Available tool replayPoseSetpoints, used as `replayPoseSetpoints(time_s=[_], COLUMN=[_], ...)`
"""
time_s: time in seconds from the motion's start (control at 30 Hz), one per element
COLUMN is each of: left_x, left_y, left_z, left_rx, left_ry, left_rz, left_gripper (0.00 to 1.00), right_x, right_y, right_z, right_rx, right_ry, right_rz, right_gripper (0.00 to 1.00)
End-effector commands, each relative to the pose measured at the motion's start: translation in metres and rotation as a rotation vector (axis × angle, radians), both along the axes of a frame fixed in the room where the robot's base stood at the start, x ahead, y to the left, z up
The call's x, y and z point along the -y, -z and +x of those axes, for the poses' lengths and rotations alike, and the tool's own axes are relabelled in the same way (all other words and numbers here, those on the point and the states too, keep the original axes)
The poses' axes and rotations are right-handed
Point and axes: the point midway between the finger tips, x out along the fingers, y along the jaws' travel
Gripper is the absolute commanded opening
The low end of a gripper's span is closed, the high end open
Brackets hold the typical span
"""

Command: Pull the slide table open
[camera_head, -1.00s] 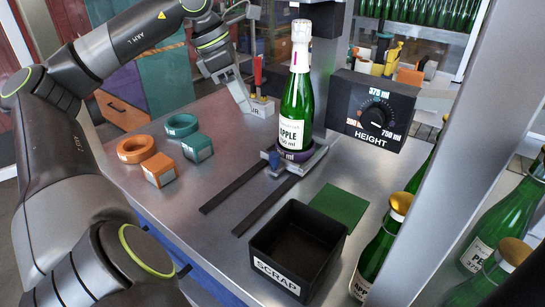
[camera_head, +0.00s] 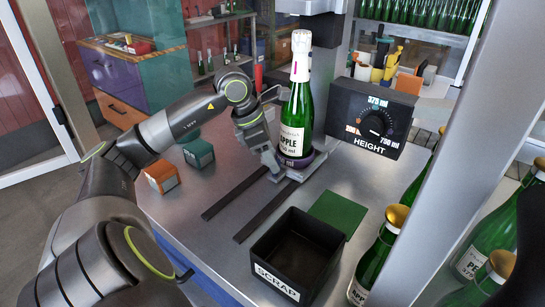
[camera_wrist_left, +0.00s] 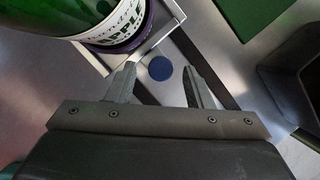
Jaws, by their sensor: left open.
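The slide table is a metal plate (camera_head: 312,162) at the back end of two dark rails (camera_head: 222,193). A green bottle (camera_head: 299,112) with an apple label stands upright on it in a purple ring (camera_head: 290,161). My left gripper (camera_head: 274,170) is low at the plate's front left corner. In the left wrist view the open fingers (camera_wrist_left: 158,72) point toward a round blue knob (camera_wrist_left: 159,68), which shows between the fingertips; I cannot tell if they touch it. The gripper hides the knob in the head view. My right gripper is not in view.
A black scrap bin (camera_head: 268,272) and a green mat (camera_head: 340,208) lie right of the rails. The height dial box (camera_head: 374,117) is behind right. Orange (camera_head: 161,177) and teal (camera_head: 198,152) blocks lie left. Bottles (camera_head: 372,262) stand at the right. The rails are clear.

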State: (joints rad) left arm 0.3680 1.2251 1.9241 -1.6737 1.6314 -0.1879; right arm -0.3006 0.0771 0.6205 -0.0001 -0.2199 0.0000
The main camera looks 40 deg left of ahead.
Motion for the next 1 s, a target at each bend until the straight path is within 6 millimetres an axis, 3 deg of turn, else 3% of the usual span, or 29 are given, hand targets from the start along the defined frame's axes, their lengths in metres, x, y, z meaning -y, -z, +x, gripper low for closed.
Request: replayPoseSetpoints(time_s=[0.2, 0.53, 0.87, 1.0], left_x=[0.0035, 0.0035, 0.0036, 0.0036], left_y=[0.0119, 0.0135, 0.0132, 0.0132], left_z=[0.0036, 0.0041, 0.0042, 0.0042], left_rx=[-0.001, -0.001, -0.001, -0.001], left_ry=[0.0, 0.0, 0.0, 0.0], left_rz=[-0.001, 0.001, 0.001, 0.001], left_gripper=[0.47, 0.45, 0.02, 0.0], right_x=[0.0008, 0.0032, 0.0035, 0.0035], right_y=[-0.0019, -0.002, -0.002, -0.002], right_z=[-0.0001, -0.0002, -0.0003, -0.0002], right_rx=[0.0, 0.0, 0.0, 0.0], right_ry=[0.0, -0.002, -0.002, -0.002], right_rz=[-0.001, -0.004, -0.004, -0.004], right_gripper=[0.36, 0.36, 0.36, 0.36])
